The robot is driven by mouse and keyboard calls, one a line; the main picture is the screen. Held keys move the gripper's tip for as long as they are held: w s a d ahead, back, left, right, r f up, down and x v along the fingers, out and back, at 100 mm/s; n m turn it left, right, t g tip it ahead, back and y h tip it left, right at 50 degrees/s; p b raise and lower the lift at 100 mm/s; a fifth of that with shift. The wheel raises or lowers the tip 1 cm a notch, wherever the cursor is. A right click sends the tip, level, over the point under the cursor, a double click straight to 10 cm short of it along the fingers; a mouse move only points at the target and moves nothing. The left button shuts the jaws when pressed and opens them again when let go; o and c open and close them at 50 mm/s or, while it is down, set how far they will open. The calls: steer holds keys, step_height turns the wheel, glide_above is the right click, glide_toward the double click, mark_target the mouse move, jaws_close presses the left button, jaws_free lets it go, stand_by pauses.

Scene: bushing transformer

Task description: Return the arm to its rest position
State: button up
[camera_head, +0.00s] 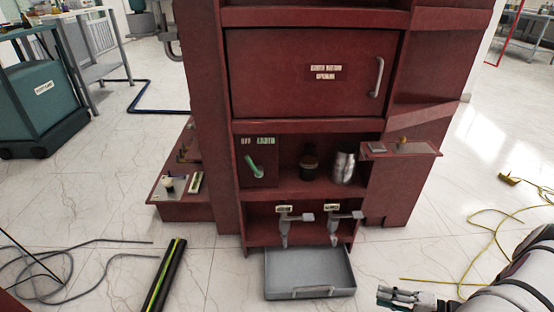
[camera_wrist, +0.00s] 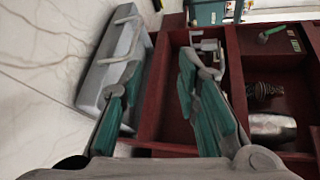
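My gripper (camera_head: 392,298) is at the lower right of the head view, with the arm reaching in from the right edge. It is to the right of the grey drawer tray and apart from it. In the wrist view my gripper (camera_wrist: 158,72) has its two green-padded fingers spread apart, with nothing between them. The red cabinet (camera_head: 315,16) stands ahead of it. The rest of the arm is mostly out of view.
The grey tray (camera_head: 310,275) sticks out at the cabinet's base, below two taps (camera_head: 285,222). A dark bottle (camera_head: 309,165) and a metal can (camera_head: 344,168) stand on a shelf. A side shelf (camera_head: 425,149) juts right. Yellow cable (camera_head: 470,235) lies on the right floor.

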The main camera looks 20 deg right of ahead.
steer(key=w+r+n+g, duration=0.2)
steer(key=w+r+g, duration=0.1)
steer(key=r, duration=0.6)
steer(key=w+r+n+g, duration=0.2)
steer(key=w+r+g, duration=0.15)
steer(key=r, duration=0.55)
steer(key=w+a+r+n+g+h, duration=0.1)
steer(key=a+r+n+g, duration=0.1)
steer(key=a+r, duration=0.5)
steer(key=w+a+r+n+g+h, duration=0.1)
steer(key=w+a+r+g, duration=0.2)
steer(key=r, duration=0.9)
steer(key=s+a+r+n+g+h, duration=0.15)
steer(key=s+a+r+h, duration=0.25)
steer(key=s+a+r, duration=0.65)
steer(key=s+a+r+n+t+h, duration=0.1)
steer(key=s+a+r+h, duration=0.15)
steer(key=s, duration=0.45)
steer(key=s+a+r+n+t+h, duration=0.1)
steer(key=s+a+t+h, duration=0.2)
steer(key=s, duration=0.4)
step_height(320, 180, up, 39)
steer(key=t+p, duration=0.2)
steer(key=p, duration=3.5)
steer(key=shift+a+t, duration=0.3)
steer(key=shift+t, duration=0.1)
